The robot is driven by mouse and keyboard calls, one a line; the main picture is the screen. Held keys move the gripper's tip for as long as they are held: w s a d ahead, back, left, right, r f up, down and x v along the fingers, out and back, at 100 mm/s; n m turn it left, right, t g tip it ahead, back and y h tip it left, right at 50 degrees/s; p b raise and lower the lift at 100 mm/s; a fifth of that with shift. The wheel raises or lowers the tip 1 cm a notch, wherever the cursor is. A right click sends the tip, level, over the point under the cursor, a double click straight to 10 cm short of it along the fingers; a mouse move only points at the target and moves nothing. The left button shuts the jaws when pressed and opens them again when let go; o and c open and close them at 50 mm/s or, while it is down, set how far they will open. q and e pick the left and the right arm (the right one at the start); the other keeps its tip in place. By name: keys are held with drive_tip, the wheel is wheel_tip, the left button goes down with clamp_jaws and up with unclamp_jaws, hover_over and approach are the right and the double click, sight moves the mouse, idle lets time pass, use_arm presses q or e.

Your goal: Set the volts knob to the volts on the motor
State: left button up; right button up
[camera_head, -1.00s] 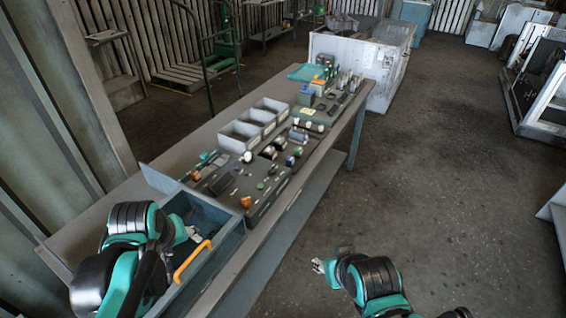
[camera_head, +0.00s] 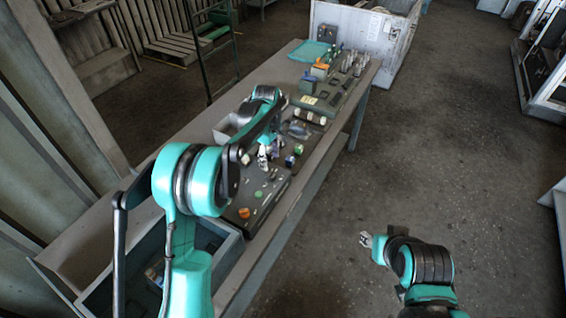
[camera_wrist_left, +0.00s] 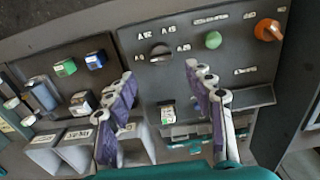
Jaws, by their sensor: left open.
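A dark control panel (camera_wrist_left: 236,75) fills the upper right of the left wrist view. It carries a black rotary knob (camera_wrist_left: 160,53) with small white labels around it, a green button (camera_wrist_left: 213,40) and an orange knob (camera_wrist_left: 268,30). The labels are too small to read surely, so I cannot tell which knob is for volts. My left gripper (camera_wrist_left: 162,80) is open and empty, its fingers apart before the panel, just below the black knob. In the head view the left gripper (camera_head: 264,158) is over the panel. My right gripper (camera_head: 366,240) hangs beside the table. I cannot identify the motor.
The long table (camera_head: 185,115) holds the panel, grey bins (camera_wrist_left: 75,155) and a green board (camera_head: 325,100) with several parts. Colored blocks (camera_wrist_left: 66,67) sit left of the black knob in the wrist view. Floor on the right is clear.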

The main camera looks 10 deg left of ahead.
sight(270, 173)
use_arm(q)
wheel_tip(270, 173, down, 8)
drive_tip(key=shift+s+r+b, duration=0.1)
drive_tip(key=shift+r+b, duration=0.05)
drive_tip(key=shift+b, duration=0.4)
drive_tip(key=c, duration=1.2)
